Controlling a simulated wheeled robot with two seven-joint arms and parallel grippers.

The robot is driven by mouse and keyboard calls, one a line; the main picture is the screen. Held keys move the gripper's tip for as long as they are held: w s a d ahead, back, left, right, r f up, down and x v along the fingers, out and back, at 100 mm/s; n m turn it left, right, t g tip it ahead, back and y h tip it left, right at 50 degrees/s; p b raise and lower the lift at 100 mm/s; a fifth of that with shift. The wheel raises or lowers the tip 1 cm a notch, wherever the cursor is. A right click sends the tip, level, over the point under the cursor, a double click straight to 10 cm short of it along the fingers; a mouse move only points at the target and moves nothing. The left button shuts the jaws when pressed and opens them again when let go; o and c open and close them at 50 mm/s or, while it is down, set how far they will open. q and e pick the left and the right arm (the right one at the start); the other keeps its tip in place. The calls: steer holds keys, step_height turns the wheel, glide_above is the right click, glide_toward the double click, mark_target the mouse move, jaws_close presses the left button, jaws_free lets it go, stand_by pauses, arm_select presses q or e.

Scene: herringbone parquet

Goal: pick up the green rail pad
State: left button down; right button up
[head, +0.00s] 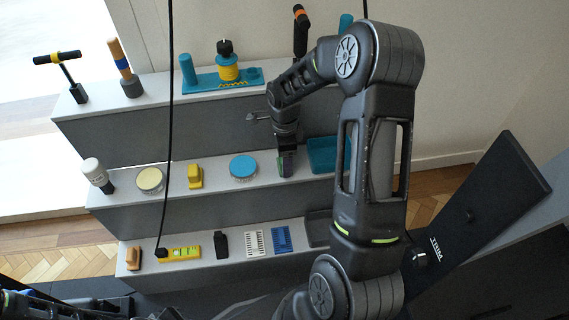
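A small dark block with a greenish face (286,164), which looks like the green rail pad, stands on the middle shelf between the blue-lidded round tin and a teal tray. My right gripper (286,150) points down right at its top. The fingers are small and dark here, so I cannot tell whether they are closed on the pad or only around it. My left arm shows only in part at the bottom left, and its gripper is not visible.
The middle shelf also holds a white-capped bottle (96,175), a cream-lidded tin (150,180), a yellow block (195,176), the blue-lidded tin (243,167) and the teal tray (322,154). Tools stand on the top shelf (140,92); a yellow level (180,253) lies on the bottom one.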

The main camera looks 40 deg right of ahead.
steer(key=shift+c, duration=0.4)
steer(key=c, duration=1.4)
